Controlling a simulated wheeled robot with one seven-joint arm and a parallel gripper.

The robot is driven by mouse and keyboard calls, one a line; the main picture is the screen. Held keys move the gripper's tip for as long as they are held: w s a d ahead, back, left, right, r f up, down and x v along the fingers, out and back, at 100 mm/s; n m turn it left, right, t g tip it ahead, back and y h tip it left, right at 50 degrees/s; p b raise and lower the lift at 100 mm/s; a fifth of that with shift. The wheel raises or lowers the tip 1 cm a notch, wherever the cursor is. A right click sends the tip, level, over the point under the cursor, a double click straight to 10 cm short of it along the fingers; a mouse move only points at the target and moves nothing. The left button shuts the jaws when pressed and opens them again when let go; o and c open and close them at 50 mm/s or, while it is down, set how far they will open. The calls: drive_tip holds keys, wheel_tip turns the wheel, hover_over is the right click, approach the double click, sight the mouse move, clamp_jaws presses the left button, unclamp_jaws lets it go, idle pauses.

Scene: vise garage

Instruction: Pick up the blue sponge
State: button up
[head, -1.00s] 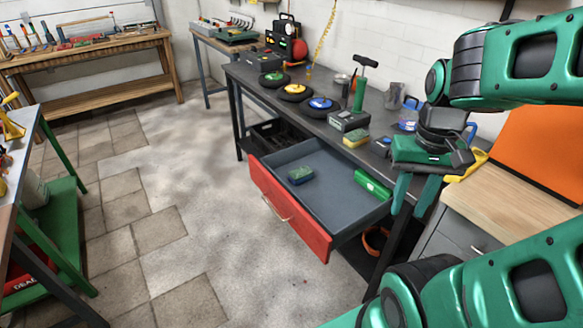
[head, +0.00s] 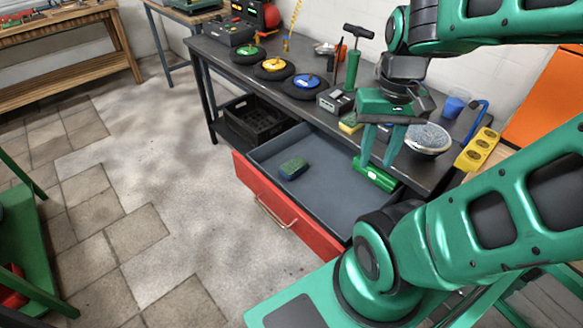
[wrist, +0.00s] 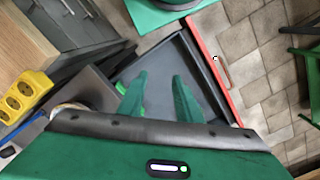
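A green box (head: 376,177) sits at the drawer's right end, close to my fingers. The drawer's red front (head: 285,215) sticks out over open floor.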

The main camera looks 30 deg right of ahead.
drive_tip(key=o, duration=0.5)
drive_tip(key=shift+s+r, duration=0.15)
drive_tip(key=shift+s, duration=0.25)
drive_tip(key=shift+o, duration=1.2)
drive_tip(key=shift+r+n, duration=0.2)
drive_tip(key=shift+n, duration=0.1)
drive_tip(key=n, duration=2.6)
hover_over(293, 165)
wheel_tip(293, 165, down, 16)
drive_tip(key=f, duration=0.5)
drive_tip(key=shift+s+d, duration=0.15)
drive_tip(key=shift+d, duration=0.15)
drive_tip(key=shift+w+a+f, duration=0.1)
drive_tip(key=shift+f, duration=1.25)
drive_tip(key=shift+w+a+f, duration=0.1)
drive_tip(key=shift+f, duration=1.2)
